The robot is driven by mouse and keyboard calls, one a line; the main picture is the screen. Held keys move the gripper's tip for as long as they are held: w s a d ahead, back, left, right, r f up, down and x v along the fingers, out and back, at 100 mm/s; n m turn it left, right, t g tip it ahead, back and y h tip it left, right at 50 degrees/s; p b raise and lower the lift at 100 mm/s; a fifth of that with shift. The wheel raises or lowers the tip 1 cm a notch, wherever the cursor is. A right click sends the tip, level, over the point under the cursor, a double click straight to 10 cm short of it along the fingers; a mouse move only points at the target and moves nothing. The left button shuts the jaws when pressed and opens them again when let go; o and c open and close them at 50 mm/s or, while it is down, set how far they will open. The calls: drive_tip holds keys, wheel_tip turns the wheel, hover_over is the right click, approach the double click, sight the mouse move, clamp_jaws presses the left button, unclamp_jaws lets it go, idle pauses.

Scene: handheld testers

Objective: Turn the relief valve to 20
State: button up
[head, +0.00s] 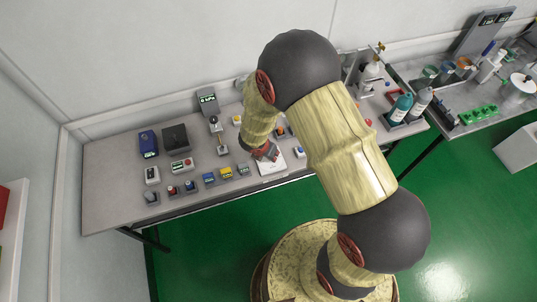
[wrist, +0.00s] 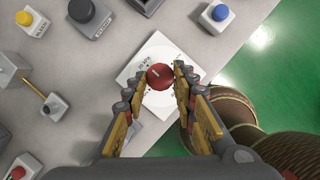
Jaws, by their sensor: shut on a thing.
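The relief valve is a red round knob (wrist: 160,76) on a white plate with a printed dial (wrist: 158,50), centred in the wrist view. A small light mark shows on the knob's top; I cannot read which number it points to. My gripper (wrist: 163,88) has its two fingers on either side of the knob, shut on it from above. In the head view the white plate (head: 271,168) lies near the table's front edge, and my gripper (head: 265,153) comes down over it, hiding the knob.
On the grey table (head: 110,190) several small button and switch boxes stand left of the valve. A blue-button box (head: 299,152) stands close on its right; in the wrist view it shows at the top (wrist: 219,14). Bottles (head: 400,108) stand farther right. Green floor lies beyond the front edge.

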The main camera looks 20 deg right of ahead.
drive_tip(key=shift+n, duration=0.3)
drive_tip(key=o, duration=1.1)
drive_tip(key=shift+o, duration=0.3)
drive_tip(key=v, duration=1.2)
drive_tip(key=shift+d, duration=0.2)
